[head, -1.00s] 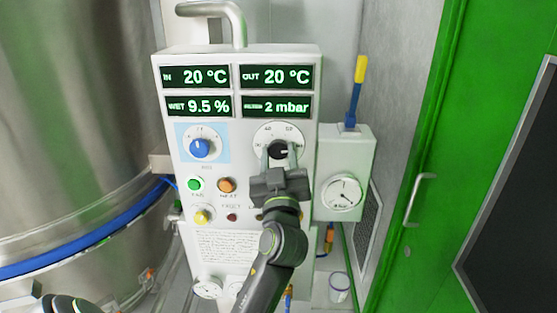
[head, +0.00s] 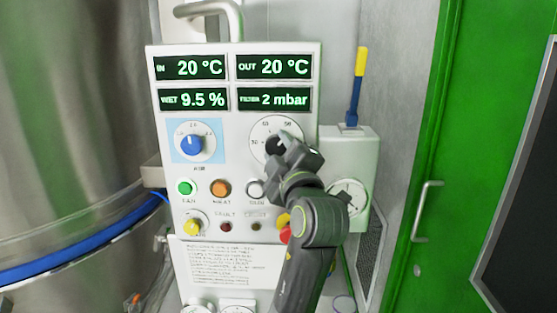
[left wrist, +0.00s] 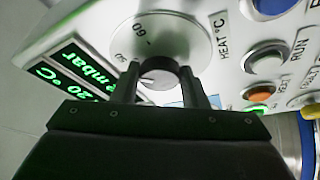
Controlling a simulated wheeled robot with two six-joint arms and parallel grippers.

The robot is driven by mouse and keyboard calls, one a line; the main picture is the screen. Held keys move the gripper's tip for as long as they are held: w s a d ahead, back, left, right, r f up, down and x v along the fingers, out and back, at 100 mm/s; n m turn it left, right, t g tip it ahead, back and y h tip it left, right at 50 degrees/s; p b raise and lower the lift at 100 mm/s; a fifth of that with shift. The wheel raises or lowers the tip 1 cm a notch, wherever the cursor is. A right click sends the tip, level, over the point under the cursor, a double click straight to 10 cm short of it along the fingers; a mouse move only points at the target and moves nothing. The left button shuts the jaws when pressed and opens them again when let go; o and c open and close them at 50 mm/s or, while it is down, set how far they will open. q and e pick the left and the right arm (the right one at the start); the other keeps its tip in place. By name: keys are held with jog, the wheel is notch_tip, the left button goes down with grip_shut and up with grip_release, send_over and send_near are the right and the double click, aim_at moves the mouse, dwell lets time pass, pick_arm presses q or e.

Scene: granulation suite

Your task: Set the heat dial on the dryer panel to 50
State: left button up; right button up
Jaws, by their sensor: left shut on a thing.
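The dryer panel (head: 163,125) is a white box with green displays. In the left wrist view, the dial face (left wrist: 165,32) shows 60 and 50, beside the label HEAT °C. My left gripper (head: 280,146) reaches up from below right, tilted. It is shut on the dial's dark knob; in the left wrist view the fingers stand on both sides of the knob (left wrist: 160,70). My right gripper is not in view.
A blue-knobbed dial (head: 191,145) is left of the heat dial. Green (head: 186,188), orange (head: 221,188) and white (head: 256,190) buttons sit below. A grey box with a gauge (head: 346,145) is close on the right. A steel vessel (head: 75,120) stands left.

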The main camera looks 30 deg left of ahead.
pick_arm(q)
jog(key=shift+r+n+g, duration=0.1)
jog(key=shift+n+g, duration=0.2)
jog(key=shift+n, duration=0.7)
jog(key=o, duration=1)
jog(key=shift+c, duration=0.2)
jog(key=shift+b, duration=0.35)
